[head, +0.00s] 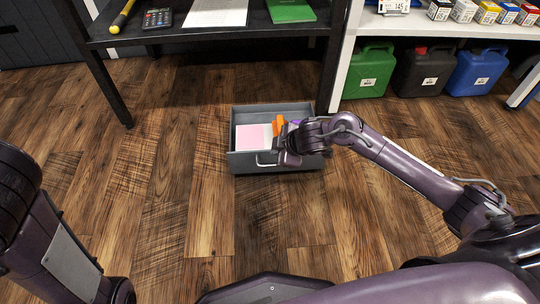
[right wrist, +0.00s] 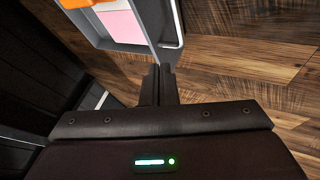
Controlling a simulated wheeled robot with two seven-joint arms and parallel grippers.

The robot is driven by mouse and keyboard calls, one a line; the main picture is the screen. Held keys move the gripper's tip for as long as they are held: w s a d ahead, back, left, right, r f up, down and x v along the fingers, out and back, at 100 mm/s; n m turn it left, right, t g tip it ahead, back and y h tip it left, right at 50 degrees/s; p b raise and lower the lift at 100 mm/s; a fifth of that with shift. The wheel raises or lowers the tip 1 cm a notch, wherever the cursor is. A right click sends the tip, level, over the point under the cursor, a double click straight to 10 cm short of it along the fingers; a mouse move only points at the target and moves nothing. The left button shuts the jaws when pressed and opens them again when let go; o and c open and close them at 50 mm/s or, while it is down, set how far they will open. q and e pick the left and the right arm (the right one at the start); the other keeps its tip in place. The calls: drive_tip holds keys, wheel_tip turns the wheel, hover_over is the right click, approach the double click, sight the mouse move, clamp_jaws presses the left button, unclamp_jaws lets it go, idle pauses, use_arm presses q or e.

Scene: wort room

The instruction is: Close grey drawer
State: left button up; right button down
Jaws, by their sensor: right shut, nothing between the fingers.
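The grey drawer (head: 240,165) stands pulled out below the black desk, low over the wooden floor. Its front faces me and carries a pale bar handle (head: 262,163). In the right wrist view the drawer wall (right wrist: 143,22) and the handle (right wrist: 181,28) lie just beyond the fingertips. My right gripper (head: 281,152) is at the drawer front, beside the handle. In the right wrist view its fingers (right wrist: 160,72) are together and empty, close to the front panel; whether they touch it I cannot tell. My left gripper is not in view.
The drawer holds a pink-and-white pad (head: 254,137) and an orange item (head: 278,124). The black desk (head: 200,33) has legs on either side of the drawer. Green (head: 368,72), black and blue canisters stand at right. The floor before the drawer is clear.

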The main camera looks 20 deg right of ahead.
sight(259, 156)
drive_tip(key=b+x, duration=0.6)
drive_tip(key=x, duration=0.2)
drive_tip(key=shift+w+a+f, duration=0.1)
drive_tip(key=shift+w+f, duration=0.1)
drive_tip(key=shift+f, duration=0.1)
